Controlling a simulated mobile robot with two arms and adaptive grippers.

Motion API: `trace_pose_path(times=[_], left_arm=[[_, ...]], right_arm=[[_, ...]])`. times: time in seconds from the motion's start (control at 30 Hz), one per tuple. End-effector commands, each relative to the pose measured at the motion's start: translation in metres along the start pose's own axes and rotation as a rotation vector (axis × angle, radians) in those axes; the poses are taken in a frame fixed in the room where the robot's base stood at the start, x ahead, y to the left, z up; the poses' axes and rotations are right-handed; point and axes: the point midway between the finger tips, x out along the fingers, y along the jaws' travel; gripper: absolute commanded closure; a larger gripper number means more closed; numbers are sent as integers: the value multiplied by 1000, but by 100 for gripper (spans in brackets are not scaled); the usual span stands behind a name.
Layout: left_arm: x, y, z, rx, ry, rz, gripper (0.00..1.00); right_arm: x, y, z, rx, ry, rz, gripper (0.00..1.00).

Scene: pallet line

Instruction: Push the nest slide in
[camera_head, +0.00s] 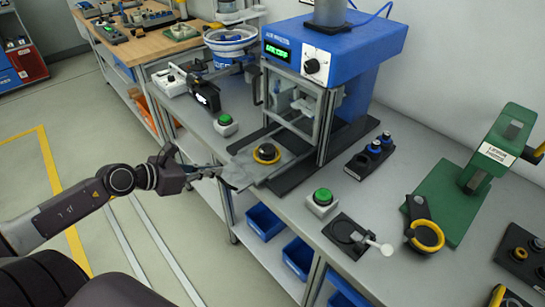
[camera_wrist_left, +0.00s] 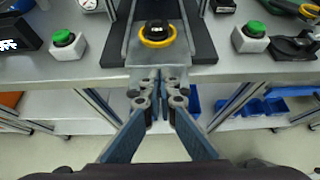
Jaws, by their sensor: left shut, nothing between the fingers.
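The nest slide is a grey plate (camera_head: 238,173) that sticks out from the blue press toward the bench's front edge. A yellow ring with a black round part (camera_head: 266,153) sits on it; in the left wrist view the ring (camera_wrist_left: 157,34) lies straight ahead. My left gripper (camera_head: 217,172) is at the front end of the slide. In the left wrist view its closed fingertips (camera_wrist_left: 158,82) overlap the slide's front plate (camera_wrist_left: 174,73); I cannot tell whether they touch. Nothing is held. My right gripper is not in view.
The blue press (camera_head: 325,50) stands behind the slide, with dark rails (camera_head: 290,176) beside it. Green buttons stand left (camera_head: 226,124) and right (camera_head: 321,202) of the slide. A green hand press (camera_head: 470,175) is at the right. Blue bins (camera_head: 264,221) sit below the bench.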

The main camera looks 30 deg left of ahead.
Motion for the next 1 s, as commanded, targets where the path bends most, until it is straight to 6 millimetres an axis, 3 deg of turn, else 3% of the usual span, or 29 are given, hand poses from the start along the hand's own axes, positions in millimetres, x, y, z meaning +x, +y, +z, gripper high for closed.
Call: trace_pose_path(times=[0.27,1.0], left_arm=[[15,0,3,16,-2,0,100],[99,0,4,7,-4,0,100]], right_arm=[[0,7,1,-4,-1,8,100],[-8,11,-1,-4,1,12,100]])
